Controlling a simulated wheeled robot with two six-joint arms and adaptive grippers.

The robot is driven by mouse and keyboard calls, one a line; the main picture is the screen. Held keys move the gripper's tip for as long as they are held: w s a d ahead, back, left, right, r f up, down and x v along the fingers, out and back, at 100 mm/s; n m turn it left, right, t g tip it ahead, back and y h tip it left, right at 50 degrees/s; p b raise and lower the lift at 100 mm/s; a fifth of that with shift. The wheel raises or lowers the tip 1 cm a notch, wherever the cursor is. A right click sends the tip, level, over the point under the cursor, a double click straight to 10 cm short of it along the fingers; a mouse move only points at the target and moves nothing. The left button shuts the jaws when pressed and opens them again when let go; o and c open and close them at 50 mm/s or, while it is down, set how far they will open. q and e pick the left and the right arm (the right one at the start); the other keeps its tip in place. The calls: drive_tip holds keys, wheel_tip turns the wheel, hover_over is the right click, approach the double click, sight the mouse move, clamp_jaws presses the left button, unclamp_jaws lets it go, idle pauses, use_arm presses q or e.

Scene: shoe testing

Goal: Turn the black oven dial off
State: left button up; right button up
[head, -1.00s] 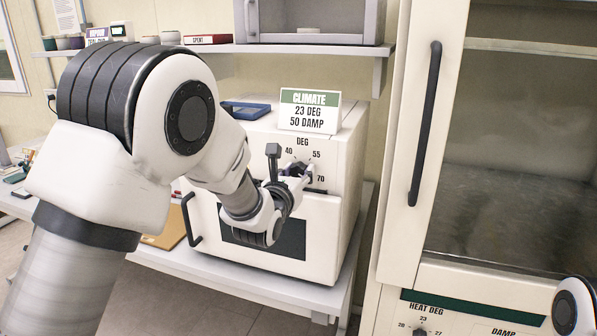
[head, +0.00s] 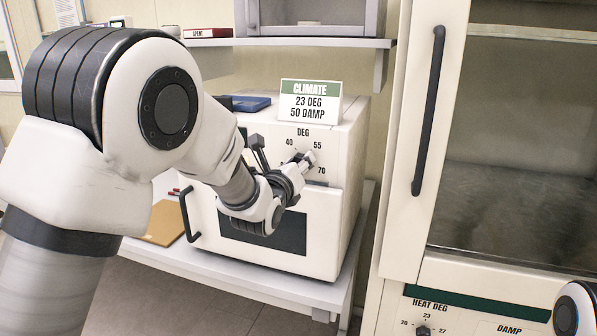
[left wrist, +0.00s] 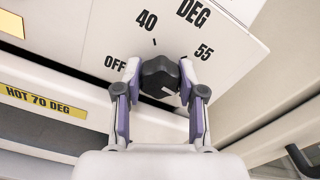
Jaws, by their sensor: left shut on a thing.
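The black oven dial (left wrist: 160,75) is on the oven's white front panel, with OFF, 40 and 55 printed around it. My left gripper (left wrist: 161,88) is shut on the dial, one finger on each side. In the head view the left gripper (head: 303,163) reaches the panel under the DEG label and mostly hides the dial. A pale mark shows on the dial's near side in the wrist view, pointing toward the lower right, away from OFF. My right gripper is out of view.
The white oven (head: 342,200) stands on a bench, with a black window, a dark handle (head: 187,215) at left and a CLIMATE sign (head: 309,101) on top. A tall cabinet (head: 409,150) stands close at right. A shelf (head: 300,42) hangs above.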

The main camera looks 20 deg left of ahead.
use_arm(q)
drive_tip(key=n+b, duration=0.3)
drive_tip(key=n, duration=0.2)
drive_tip(key=shift+f+n, duration=0.15)
drive_tip(key=shift+n, duration=0.15)
drive_tip(key=n+b, duration=0.2)
drive_tip(key=n, duration=0.3)
drive_tip(key=shift+b, duration=0.35)
drive_tip(key=n+b, duration=0.2)
drive_tip(key=n, duration=0.3)
drive_tip(key=shift+n, duration=0.4)
drive_tip(key=n+b, duration=0.1)
drive_tip(key=n, duration=0.4)
drive_tip(key=n+b, duration=0.1)
drive_tip(key=n, duration=0.4)
drive_tip(key=shift+n+b, duration=0.35)
drive_tip(key=shift+n, duration=0.05)
drive_tip(key=n, duration=0.5)
drive_tip(key=shift+n+b, duration=0.3)
drive_tip(key=shift+b, duration=0.1)
drive_tip(key=n, duration=1)
drive_tip(key=shift+b, duration=0.4)
drive_tip(key=shift+n, duration=0.4)
